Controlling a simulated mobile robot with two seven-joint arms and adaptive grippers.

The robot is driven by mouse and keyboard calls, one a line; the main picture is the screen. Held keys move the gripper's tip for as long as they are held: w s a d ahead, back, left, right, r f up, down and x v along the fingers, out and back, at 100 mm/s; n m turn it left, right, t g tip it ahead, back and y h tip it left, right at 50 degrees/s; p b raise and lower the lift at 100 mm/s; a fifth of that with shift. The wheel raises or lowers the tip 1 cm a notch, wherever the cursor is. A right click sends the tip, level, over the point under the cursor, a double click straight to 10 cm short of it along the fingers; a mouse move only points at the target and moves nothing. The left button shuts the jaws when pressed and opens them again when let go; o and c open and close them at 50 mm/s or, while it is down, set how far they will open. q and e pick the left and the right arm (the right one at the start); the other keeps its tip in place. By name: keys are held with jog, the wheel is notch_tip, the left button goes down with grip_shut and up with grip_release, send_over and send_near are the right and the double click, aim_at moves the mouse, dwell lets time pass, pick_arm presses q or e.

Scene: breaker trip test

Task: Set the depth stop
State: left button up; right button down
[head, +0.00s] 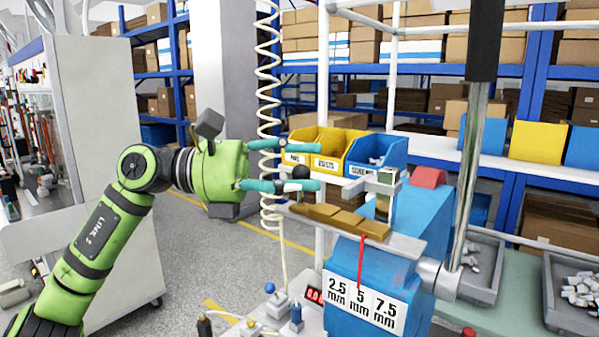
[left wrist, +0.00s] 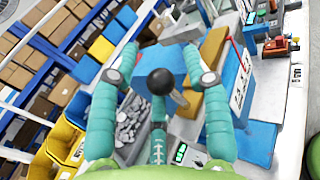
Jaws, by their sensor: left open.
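A stepped brass-coloured block (head: 340,218) lies on a grey plate on top of a blue machine body (head: 375,262). A red pointer (head: 361,262) hangs from its side over a white scale card (head: 362,300) marked 2.5, 5 and 7.5 mm, with its lower end at about the 5. My right gripper is out of view.
A steel lever with a black handle (head: 486,40) rises at the right of the machine. Yellow bins (head: 318,146) and a blue bin (head: 376,152) stand behind. Grey trays of small parts (head: 574,292) lie at right. A coiled cable (head: 268,80) hangs behind my gripper.

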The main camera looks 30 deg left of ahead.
pick_arm(q)
jog(key=shift+d, duration=0.1)
jog(key=v, duration=1.2)
